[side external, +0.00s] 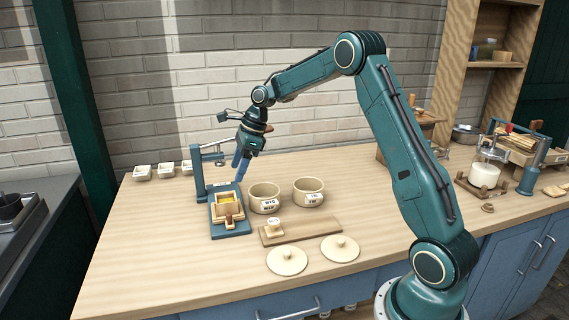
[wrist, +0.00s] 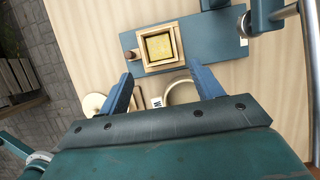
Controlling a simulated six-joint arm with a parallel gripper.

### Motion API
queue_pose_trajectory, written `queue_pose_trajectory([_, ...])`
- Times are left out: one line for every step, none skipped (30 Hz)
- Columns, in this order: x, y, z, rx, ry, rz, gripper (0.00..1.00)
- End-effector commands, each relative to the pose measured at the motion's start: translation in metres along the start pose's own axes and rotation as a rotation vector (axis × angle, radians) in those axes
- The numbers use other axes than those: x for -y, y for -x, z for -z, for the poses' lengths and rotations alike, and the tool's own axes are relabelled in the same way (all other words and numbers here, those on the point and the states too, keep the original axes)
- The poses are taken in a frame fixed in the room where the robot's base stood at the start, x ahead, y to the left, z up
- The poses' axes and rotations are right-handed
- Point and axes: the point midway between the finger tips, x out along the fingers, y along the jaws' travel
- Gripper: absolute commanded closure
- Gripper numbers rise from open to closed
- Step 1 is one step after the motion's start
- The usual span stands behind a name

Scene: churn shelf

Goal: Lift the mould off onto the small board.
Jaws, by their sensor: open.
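The mould (side external: 228,211) is a square wooden frame with yellow butter inside. It sits on the blue base of the press (side external: 232,232). In the wrist view the mould (wrist: 160,64) lies just beyond my fingertips, with the butter (wrist: 159,47) showing from above. My gripper (side external: 239,162) is open and empty, above and behind the mould in the side view; its two blue fingers (wrist: 162,80) are spread apart in the wrist view. A low wooden board (side external: 312,229) lies to the right of the press, with a small labelled pale block (side external: 274,225) at its left end.
Two labelled cream crocks (side external: 264,198) and (side external: 308,191) stand right of the press. Two round lids (side external: 287,261) and (side external: 340,248) lie in front of the board. The press's upright post (side external: 197,172) rises beside my gripper. Small white dishes (side external: 166,171) line the back.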

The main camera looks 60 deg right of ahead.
Motion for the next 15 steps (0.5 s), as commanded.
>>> queue_pose_trajectory([-0.001,-0.009,0.000,-0.001,0.001,-0.003,0.35])
queue_pose_trajectory([-0.001,-0.013,-0.001,-0.001,0.000,-0.003,0.35])
queue_pose_trajectory([-0.001,-0.020,0.000,-0.001,0.000,-0.004,0.35])
queue_pose_trajectory([-0.001,-0.025,0.000,-0.001,0.000,-0.004,0.35])
queue_pose_trajectory([-0.001,-0.029,0.000,-0.001,0.000,-0.004,0.35])
queue_pose_trajectory([-0.001,-0.035,0.000,-0.002,0.001,-0.003,0.35])
queue_pose_trajectory([-0.001,-0.039,0.000,-0.001,0.001,-0.002,0.35])
queue_pose_trajectory([-0.001,-0.043,0.000,-0.001,0.001,-0.002,0.35])
queue_pose_trajectory([-0.001,-0.047,0.000,-0.001,0.001,-0.003,0.35])
queue_pose_trajectory([-0.001,-0.050,-0.001,-0.001,0.001,-0.003,0.35])
queue_pose_trajectory([-0.001,-0.052,-0.001,0.000,0.001,-0.002,0.35])
queue_pose_trajectory([-0.001,-0.055,-0.001,0.000,0.001,0.000,0.35])
queue_pose_trajectory([0.000,-0.057,-0.001,0.000,0.001,0.000,0.35])
queue_pose_trajectory([0.000,-0.058,0.000,0.000,0.000,0.000,0.35])
queue_pose_trajectory([0.000,-0.059,0.000,-0.001,0.000,0.000,0.35])
